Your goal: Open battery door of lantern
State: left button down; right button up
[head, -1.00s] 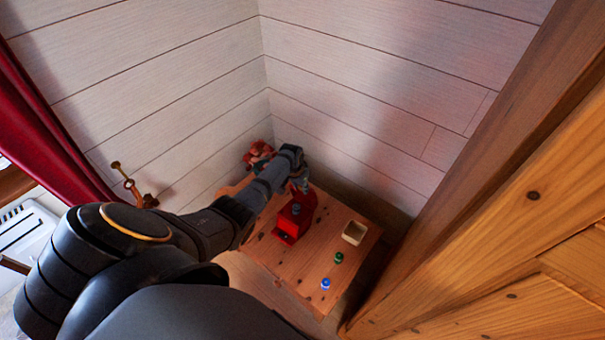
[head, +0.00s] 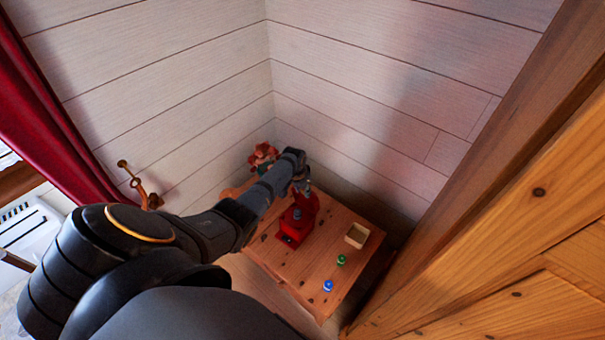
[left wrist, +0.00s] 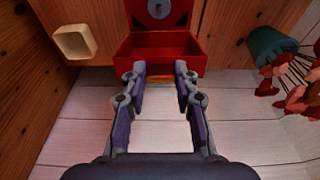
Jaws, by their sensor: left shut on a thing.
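The red lantern (head: 295,229) stands on the wooden table. In the left wrist view it fills the top middle: a red box (left wrist: 190,44) with a hollow front part and a grey round piece (left wrist: 158,9) behind. My left gripper (head: 303,186) reaches over the table to the lantern's far side. In the left wrist view its fingertips (left wrist: 160,70) lie at the near edge of the red part, one on each side. It is shut on that part, which looks like the battery door. The exact grip and how far the door stands open are unclear. My right gripper is out of view.
A cream open box (head: 357,235), a green item (head: 341,260) and a blue item (head: 328,286) are on the right of the wooden table (head: 290,268). A potted red plant (head: 263,155) stands behind the arm. White plank walls close the corner; wooden panelling stands right.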

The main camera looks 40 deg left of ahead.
pick_arm(q)
jog(key=c, duration=1)
grip_release()
jog(key=shift+r, duration=0.15)
jog(key=v, duration=1.1)
jog(key=shift+s+r, duration=0.15)
jog(key=shift+r, duration=0.2)
jog(key=shift+c, duration=0.2)
